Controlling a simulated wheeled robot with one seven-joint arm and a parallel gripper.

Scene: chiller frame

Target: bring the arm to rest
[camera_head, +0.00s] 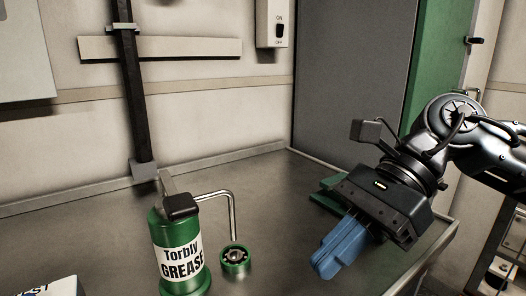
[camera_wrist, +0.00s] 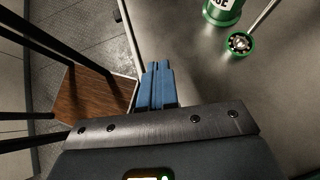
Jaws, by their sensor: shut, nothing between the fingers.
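My gripper (camera_head: 339,254) has blue fingers that are shut together with nothing between them. In the head view it hangs at the right, over the metal bench top (camera_head: 285,215), pointing down and to the left. My arm reaches in from the right edge. In the wrist view the blue fingers of my gripper (camera_wrist: 158,72) are side by side, near the bench's edge. The gripper is apart from the grease dispenser.
A green grease dispenser (camera_head: 181,252) labelled "Torbly GREASE" stands left of my gripper, with a bent metal spout over a green ring-shaped part (camera_head: 235,261). A switch box (camera_head: 273,24) is on the wall. A wooden surface (camera_wrist: 92,97) lies below the bench edge.

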